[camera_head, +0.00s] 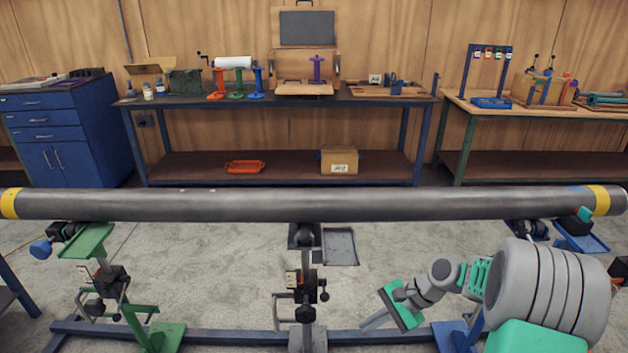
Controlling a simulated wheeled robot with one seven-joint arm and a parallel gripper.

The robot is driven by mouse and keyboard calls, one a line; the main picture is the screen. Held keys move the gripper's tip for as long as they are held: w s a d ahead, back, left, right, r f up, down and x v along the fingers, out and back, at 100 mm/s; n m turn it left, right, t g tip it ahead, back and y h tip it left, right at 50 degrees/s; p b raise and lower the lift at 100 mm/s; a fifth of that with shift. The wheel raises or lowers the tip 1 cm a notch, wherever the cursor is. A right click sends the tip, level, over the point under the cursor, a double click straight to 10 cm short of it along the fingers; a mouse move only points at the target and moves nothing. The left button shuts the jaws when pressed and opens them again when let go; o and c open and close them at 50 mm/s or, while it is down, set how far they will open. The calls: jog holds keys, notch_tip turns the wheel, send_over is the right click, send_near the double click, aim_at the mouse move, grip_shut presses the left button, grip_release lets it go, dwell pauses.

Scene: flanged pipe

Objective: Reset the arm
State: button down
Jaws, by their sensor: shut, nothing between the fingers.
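My arm (545,295) reaches in from the lower right, with grey links and teal parts. It is bent low, below the pipe and in front of it. My gripper (374,320) points down and to the left at the arm's end, above the floor. Its fingers are together and hold nothing. A long grey pipe (310,204) with yellow bands near both ends lies level across the whole view. The gripper is apart from the pipe.
Pipe stands (306,285) in the middle and at the left (108,280) rise from a blue floor rail (225,338) close to my gripper. A workbench (280,101), a blue drawer cabinet (62,125) and a wooden-topped table (540,112) stand behind. Concrete floor (215,270) is clear between stands.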

jog(key=s+r+n+t+h+p, duration=0.1)
jog(key=s+r+n+h+p, duration=0.1)
jog(key=s+r+n+h, duration=0.2)
jog(key=s+d+r+n+t+h+p, duration=0.1)
jog(key=s+r+n+h+p, duration=0.2)
jog(key=s+r+n, duration=0.3)
jog(key=s+r, duration=0.5)
jog(key=r, duration=0.3)
jog(key=shift+d+r+n+h, duration=0.15)
jog(key=shift+r+n+h, duration=0.25)
jog(key=c, duration=2.2)
grip_release()
